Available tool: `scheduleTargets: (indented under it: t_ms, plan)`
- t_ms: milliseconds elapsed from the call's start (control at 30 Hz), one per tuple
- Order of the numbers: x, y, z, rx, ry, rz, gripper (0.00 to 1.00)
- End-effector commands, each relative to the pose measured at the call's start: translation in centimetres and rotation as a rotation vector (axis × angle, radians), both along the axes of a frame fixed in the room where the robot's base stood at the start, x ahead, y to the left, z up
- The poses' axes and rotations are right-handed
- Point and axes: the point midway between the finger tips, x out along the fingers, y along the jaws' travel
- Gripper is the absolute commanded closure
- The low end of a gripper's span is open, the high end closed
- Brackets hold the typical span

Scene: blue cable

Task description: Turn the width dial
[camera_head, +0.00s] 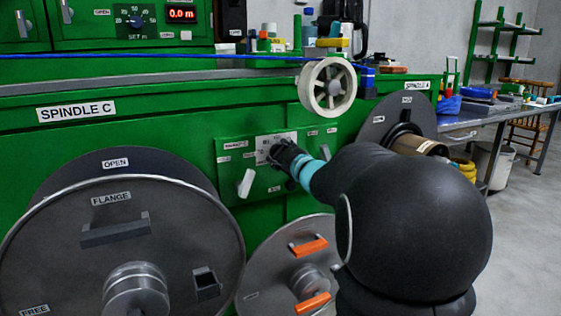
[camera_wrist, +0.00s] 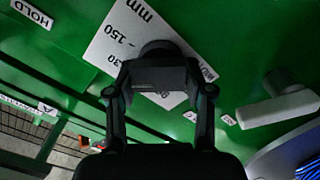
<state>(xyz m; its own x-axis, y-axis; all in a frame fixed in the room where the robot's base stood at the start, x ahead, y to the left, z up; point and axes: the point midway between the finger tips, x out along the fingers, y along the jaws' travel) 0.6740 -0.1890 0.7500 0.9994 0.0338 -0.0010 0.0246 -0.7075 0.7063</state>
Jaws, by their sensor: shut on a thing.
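In the head view the same plate (camera_head: 268,143) shows on the green panel, and the dial is mostly hidden behind my gripper. My gripper (camera_wrist: 160,80) is shut on the dial, with one finger on each side. In the head view my gripper (camera_head: 281,157) is at the plate's lower edge, with my arm coming from the right. The dial's pointer cannot be read.
A white lever (camera_head: 246,183) sticks out left of the dial and shows close by in the wrist view (camera_wrist: 278,108). Large reel flanges (camera_head: 60,255) stand in front at the left. A pulley wheel (camera_head: 327,88) with a blue cable (camera_head: 200,56) is above.

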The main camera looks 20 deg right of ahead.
Motion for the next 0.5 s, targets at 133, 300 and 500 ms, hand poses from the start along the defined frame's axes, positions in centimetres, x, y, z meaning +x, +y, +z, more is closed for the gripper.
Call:
scheduleTargets:
  t_ms: [133,300,500]
  plan:
    - [-0.01,-0.16,0.16,-0.053,-0.007,-0.003,0.83]
    - [-0.02,-0.12,0.28,-0.083,-0.008,-0.003,0.83]
    - [-0.02,-0.11,0.37,-0.091,-0.009,-0.004,0.83]
